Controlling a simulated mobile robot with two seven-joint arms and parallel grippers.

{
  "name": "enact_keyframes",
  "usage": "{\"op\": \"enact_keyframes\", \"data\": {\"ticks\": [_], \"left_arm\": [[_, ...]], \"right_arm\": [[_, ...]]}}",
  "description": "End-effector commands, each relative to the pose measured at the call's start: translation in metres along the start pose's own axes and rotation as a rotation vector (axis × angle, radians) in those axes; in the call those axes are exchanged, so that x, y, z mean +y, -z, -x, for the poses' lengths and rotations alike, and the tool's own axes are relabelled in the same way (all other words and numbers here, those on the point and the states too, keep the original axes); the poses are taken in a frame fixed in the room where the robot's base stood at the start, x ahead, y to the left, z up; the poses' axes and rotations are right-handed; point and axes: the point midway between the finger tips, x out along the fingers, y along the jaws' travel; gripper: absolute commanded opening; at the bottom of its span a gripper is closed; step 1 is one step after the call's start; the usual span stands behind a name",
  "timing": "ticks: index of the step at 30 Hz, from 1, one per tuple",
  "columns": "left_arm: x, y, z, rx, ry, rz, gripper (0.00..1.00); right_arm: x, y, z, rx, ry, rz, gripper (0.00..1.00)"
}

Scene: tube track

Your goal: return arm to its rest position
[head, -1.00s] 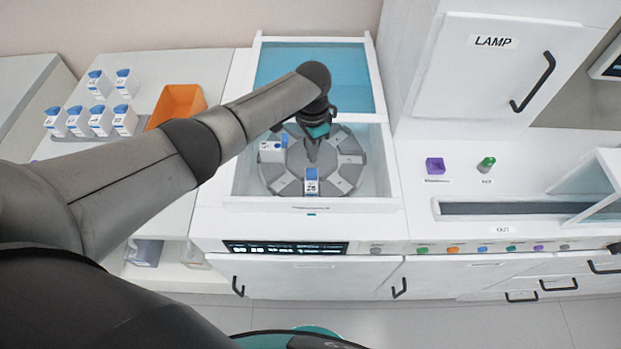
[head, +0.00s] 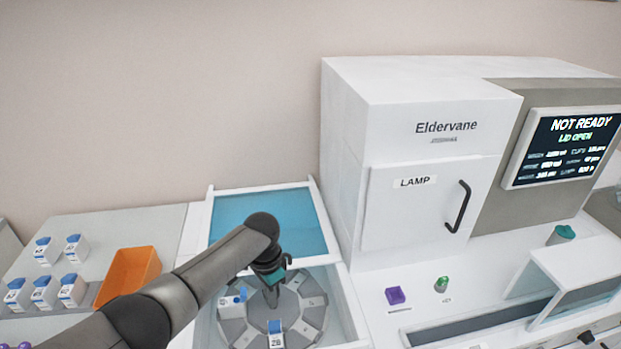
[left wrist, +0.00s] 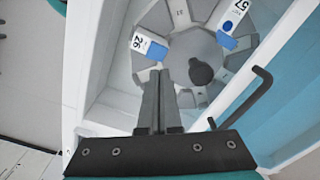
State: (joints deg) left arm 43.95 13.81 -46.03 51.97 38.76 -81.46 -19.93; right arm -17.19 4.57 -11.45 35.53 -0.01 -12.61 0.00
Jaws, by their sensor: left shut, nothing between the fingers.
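My left arm comes in from the left in the head view. My left gripper (head: 272,296) is over the grey round carousel (head: 300,306) in the open white bay. Its fingers are shut and empty; they also show shut in the left wrist view (left wrist: 160,80). A white reagent box with a blue cap (head: 276,338), marked 26 in the left wrist view (left wrist: 150,46), sits in a carousel slot. A second blue-capped box (head: 238,297) sits at the carousel's left side, and it also shows in the left wrist view (left wrist: 228,20). My right gripper is out of view.
A blue clear lid (head: 270,220) lies behind the bay. An orange bin (head: 128,275) and several blue-capped boxes (head: 42,292) stand at left. The tall white cabinet with the LAMP door (head: 415,212) rises at right. A screen (head: 570,148) reads NOT READY, LID OPEN.

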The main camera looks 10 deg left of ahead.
Motion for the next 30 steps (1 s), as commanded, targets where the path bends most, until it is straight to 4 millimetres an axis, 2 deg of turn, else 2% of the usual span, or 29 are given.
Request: {"op": "enact_keyframes", "data": {"ticks": [4,12,17,23,30], "left_arm": [[0.019,0.0,-0.009,0.013,-0.017,-0.012,0.0],[0.101,-0.01,-0.029,0.105,-0.077,-0.015,0.0],[0.134,-0.024,-0.028,0.159,-0.091,0.027,0.0],[0.165,-0.054,-0.018,0.227,-0.09,0.13,0.0],[0.178,-0.113,0.01,0.282,-0.032,0.323,0.0]], "right_arm": [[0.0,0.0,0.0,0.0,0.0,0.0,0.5],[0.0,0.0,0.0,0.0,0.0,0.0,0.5],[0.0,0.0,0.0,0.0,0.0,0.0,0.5],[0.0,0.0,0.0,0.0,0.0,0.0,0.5],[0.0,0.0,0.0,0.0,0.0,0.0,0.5]]}}
